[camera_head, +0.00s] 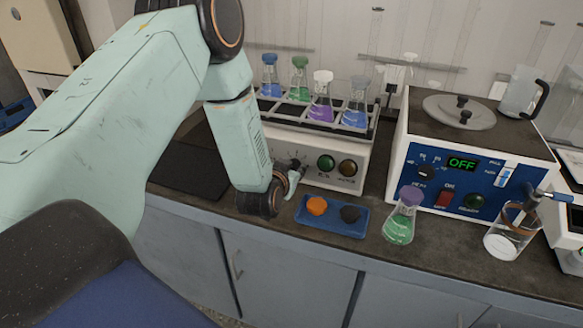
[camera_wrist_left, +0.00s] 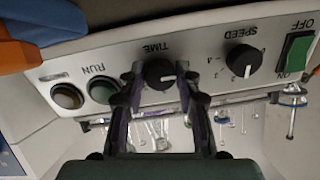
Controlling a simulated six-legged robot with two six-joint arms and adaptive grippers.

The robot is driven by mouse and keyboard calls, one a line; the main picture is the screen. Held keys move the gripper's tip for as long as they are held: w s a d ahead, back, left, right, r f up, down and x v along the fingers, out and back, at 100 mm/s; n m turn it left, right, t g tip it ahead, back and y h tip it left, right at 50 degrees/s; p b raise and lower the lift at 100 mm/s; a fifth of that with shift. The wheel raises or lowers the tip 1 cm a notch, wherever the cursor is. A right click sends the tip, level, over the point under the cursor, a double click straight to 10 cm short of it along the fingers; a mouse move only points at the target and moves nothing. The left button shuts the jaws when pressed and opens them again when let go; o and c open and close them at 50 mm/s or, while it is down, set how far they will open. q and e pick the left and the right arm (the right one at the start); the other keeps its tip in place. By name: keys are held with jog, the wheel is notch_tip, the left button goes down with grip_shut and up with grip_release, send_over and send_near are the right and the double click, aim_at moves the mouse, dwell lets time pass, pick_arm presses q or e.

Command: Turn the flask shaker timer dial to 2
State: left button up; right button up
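The flask shaker (camera_head: 320,178) has a white front panel with a green and a brown round button. In the left wrist view its panel is upside down. There the black timer dial (camera_wrist_left: 158,73), labelled TIME, has a white mark towards the picture's right; no numbers around it are readable. My left gripper (camera_head: 291,177) is in front of the panel. In the wrist view its two fingers (camera_wrist_left: 157,86) are spread, one on each side of the dial. A gap shows beside the dial, and I cannot tell whether either finger touches it. My right gripper is not seen.
The speed dial (camera_wrist_left: 243,60) and green switch (camera_wrist_left: 298,50) are beside the timer dial. Flasks stand in the rack (camera_head: 303,122) on top. A blue tray (camera_head: 345,228) with orange and black stoppers, a green-liquid flask (camera_head: 404,215) and a blue-panelled bath (camera_head: 478,182) are to the right.

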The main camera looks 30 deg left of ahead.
pick_arm(q)
grip_shut()
jog(key=m+p, duration=0.3)
jog(key=shift+r, duration=0.15)
jog(key=m+p, duration=0.2)
jog(key=m, duration=0.2)
jog(key=m+p, duration=0.3)
jog(key=m, duration=0.2)
jog(key=shift+t, duration=0.3)
jog(key=m+p, duration=0.2)
jog(key=m, duration=0.3)
jog(key=shift+a, duration=0.1)
jog(key=shift+m+p, duration=0.3)
jog(key=shift+m, duration=0.2)
